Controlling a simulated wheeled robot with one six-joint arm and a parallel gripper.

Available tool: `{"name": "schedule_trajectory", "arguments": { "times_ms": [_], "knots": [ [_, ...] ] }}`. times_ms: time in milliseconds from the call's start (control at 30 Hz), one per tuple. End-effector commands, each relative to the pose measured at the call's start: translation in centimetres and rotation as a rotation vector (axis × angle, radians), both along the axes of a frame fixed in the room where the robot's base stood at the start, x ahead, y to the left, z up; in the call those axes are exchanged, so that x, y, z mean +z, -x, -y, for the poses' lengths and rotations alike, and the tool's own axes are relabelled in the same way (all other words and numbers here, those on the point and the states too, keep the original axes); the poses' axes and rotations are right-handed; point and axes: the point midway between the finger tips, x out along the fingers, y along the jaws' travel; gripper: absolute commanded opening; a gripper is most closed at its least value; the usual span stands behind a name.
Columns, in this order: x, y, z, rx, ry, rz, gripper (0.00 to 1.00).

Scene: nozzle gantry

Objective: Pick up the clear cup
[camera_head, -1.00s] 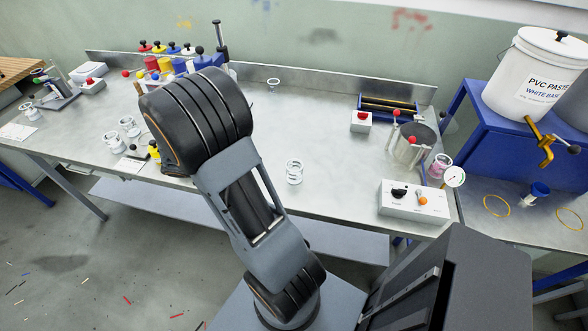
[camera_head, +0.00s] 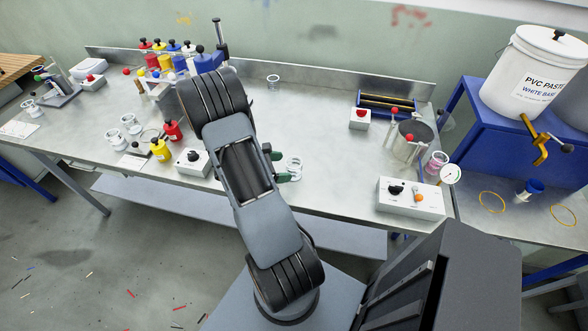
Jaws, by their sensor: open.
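A clear cup (camera_head: 294,168) with white bands stands on the metal bench near its front edge. My gripper (camera_head: 281,165) is open, and its dark green fingertips show just left of this cup, one toward the back and one toward the front. I cannot tell whether they touch it. My arm hides the rest of the gripper. Similar clear cups stand elsewhere: one at the back of the bench (camera_head: 273,82), two at the left (camera_head: 134,124) (camera_head: 115,139), and another at the far left (camera_head: 30,108).
A red bottle (camera_head: 173,131), a yellow bottle (camera_head: 160,150) and a white knob box (camera_head: 193,162) stand left of my arm. A control box (camera_head: 410,199) and a metal pot (camera_head: 413,142) stand at the right. The bench between cup and control box is clear.

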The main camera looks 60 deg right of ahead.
Motion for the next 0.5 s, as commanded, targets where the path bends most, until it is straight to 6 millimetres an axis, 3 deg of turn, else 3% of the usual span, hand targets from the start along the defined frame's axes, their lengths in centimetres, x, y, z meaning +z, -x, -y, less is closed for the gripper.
{"name": "schedule_trajectory", "arguments": {
  "times_ms": [500],
  "knots": [
    [-1.9, 2.8, 3.8, -0.001, 0.000, 0.000, 0.87]
  ]
}}
